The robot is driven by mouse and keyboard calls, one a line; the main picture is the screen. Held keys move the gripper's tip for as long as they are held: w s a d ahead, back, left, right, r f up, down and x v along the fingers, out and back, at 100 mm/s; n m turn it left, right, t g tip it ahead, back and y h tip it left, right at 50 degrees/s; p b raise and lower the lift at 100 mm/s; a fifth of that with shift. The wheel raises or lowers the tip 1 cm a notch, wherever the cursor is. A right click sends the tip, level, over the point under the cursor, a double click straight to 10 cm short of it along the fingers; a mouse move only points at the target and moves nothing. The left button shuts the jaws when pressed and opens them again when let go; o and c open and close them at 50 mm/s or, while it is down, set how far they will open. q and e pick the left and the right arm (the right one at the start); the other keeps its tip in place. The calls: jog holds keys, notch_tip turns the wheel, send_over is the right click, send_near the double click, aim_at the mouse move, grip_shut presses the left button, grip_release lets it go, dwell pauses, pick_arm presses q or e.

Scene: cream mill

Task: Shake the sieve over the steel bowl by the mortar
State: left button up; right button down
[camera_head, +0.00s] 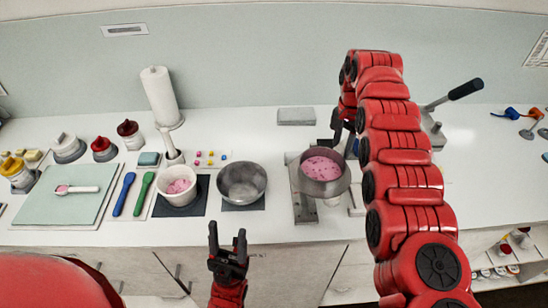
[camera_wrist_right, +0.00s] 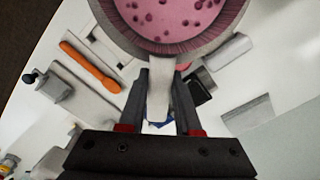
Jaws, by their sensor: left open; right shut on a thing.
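The sieve (camera_head: 322,170), a grey round pan with pink powder and darker lumps, is right of the steel bowl (camera_head: 241,184), not over it. My right gripper (camera_head: 341,132) is shut on its pale handle. In the right wrist view the handle (camera_wrist_right: 160,82) runs between the fingers, and the sieve (camera_wrist_right: 180,18) is cut off at the top. The steel bowl looks empty on a dark mat. The white mortar (camera_head: 177,190), with pink contents, stands just left of the bowl. My left gripper (camera_head: 228,244) is open and empty at the counter's front edge, below the bowl.
A grey metal stand (camera_head: 308,206) is beneath the sieve. A pestle (camera_head: 172,147) stands upright behind the mortar. A lever press (camera_head: 436,122) stands at right. The gap between bowl and sieve is clear.

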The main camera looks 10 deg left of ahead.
jog(key=shift+a+f, duration=0.1)
jog(key=shift+a, duration=0.15)
jog(key=shift+s+a+m, duration=0.15)
jog(key=shift+m, duration=0.15)
jog(key=shift+a+m+p, duration=0.3)
jog(key=shift+a+p, duration=0.05)
jog(key=shift+a, duration=0.4)
